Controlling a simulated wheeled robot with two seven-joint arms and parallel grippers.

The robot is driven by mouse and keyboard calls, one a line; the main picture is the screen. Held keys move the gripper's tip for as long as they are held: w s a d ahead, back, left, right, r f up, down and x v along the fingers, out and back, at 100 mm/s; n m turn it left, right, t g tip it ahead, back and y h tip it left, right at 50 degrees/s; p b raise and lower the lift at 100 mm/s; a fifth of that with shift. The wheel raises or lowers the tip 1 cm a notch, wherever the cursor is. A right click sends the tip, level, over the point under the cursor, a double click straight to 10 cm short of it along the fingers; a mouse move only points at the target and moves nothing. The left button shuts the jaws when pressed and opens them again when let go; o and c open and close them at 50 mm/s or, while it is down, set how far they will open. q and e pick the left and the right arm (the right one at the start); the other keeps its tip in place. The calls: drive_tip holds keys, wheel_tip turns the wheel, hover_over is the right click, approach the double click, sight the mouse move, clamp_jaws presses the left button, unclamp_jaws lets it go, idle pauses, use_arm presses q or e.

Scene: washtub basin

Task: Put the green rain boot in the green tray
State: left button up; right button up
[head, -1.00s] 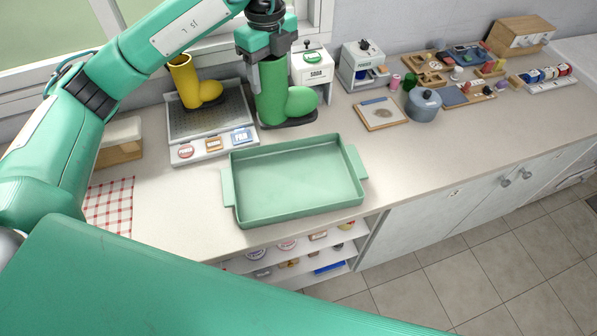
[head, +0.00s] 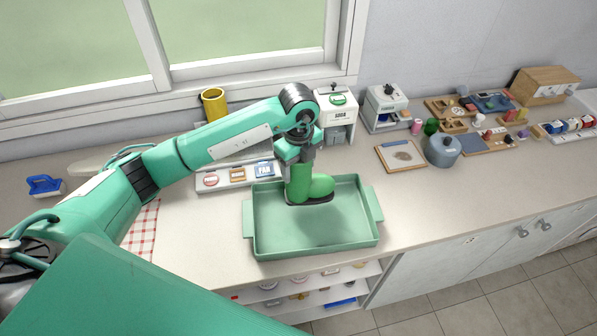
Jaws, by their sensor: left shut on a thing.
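The green rain boot (head: 318,187) is upright in the head view, its toe to the right. My left gripper (head: 298,163) is shut on the top of its shaft. The boot is over the back part of the green tray (head: 262,248), within its rim as seen from here. I cannot tell whether the sole touches the tray floor. The rest of the tray is empty. My right gripper is not in view.
A yellow boot (head: 213,104) stands behind my left arm, partly hidden. A grey pot (head: 442,150) and framed board (head: 401,155) are to the right.

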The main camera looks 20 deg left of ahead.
use_arm(q)
wheel_tip(320, 180, down, 3)
drive_tip(key=shift+f+p, duration=0.2)
drive_tip(key=shift+p, duration=0.35)
drive_tip(key=shift+f, duration=0.25)
drive_tip(key=o, duration=1.1)
drive_tip(key=shift+f, duration=0.1)
drive_tip(key=shift+c, duration=0.2)
drive_tip(key=o, duration=0.4)
drive_tip(key=shift+o, duration=0.2)
